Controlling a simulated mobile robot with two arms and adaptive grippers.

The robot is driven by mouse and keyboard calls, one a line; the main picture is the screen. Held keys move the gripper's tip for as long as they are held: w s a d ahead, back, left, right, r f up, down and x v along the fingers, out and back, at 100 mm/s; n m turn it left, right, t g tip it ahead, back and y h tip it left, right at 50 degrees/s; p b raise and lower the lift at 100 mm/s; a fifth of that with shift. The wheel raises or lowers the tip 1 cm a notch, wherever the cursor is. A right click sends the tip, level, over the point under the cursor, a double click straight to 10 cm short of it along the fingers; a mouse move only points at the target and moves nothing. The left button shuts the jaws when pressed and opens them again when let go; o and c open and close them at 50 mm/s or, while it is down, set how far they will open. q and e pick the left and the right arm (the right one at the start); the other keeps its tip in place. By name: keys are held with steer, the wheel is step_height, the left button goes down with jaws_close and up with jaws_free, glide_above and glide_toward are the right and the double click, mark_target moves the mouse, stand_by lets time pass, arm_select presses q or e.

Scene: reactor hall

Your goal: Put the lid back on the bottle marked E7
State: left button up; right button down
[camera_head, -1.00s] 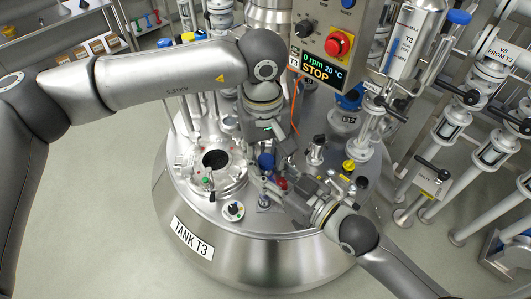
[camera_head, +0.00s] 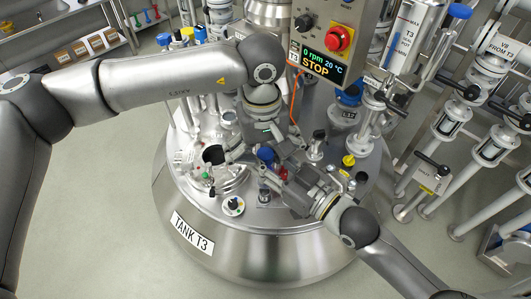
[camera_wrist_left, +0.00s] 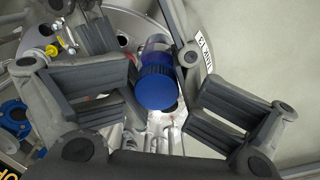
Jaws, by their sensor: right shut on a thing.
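A blue lid (camera_head: 266,155) shows below my left gripper in the head view. In the left wrist view the round blue lid (camera_wrist_left: 158,90) faces the camera, with the clear body of a bottle (camera_wrist_left: 158,42) just beyond it. Whether the lid is seated on the neck cannot be told, and no E7 mark is readable. My left gripper (camera_head: 262,158) has its fingers spread on both sides of the lid, clear of it. My right gripper (camera_head: 281,181) comes in from the lower right and is shut, seemingly on the bottle's body; the contact is mostly hidden.
The work is over the crowded top of tank T3 (camera_head: 190,233). An open round port (camera_head: 214,154) lies left of the grippers. A yellow-topped fitting (camera_head: 348,160) stands to the right, and the control box (camera_head: 322,62) with a red stop button hangs behind.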

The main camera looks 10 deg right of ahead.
arm_select(q)
steer(key=shift+o, duration=0.4)
steer(key=shift+w+r, duration=0.1)
steer(key=shift+r, duration=0.05)
arm_select(e)
steer(key=shift+s+r, duration=0.1)
arm_select(q)
steer(key=shift+r, duration=2.25)
arm_select(e)
steer(key=shift+f, duration=0.2)
arm_select(q)
step_height(320, 180, up, 12)
steer(key=shift+w+a, duration=0.2)
steer(key=shift+w, duration=0.05)
steer(key=shift+f, duration=0.1)
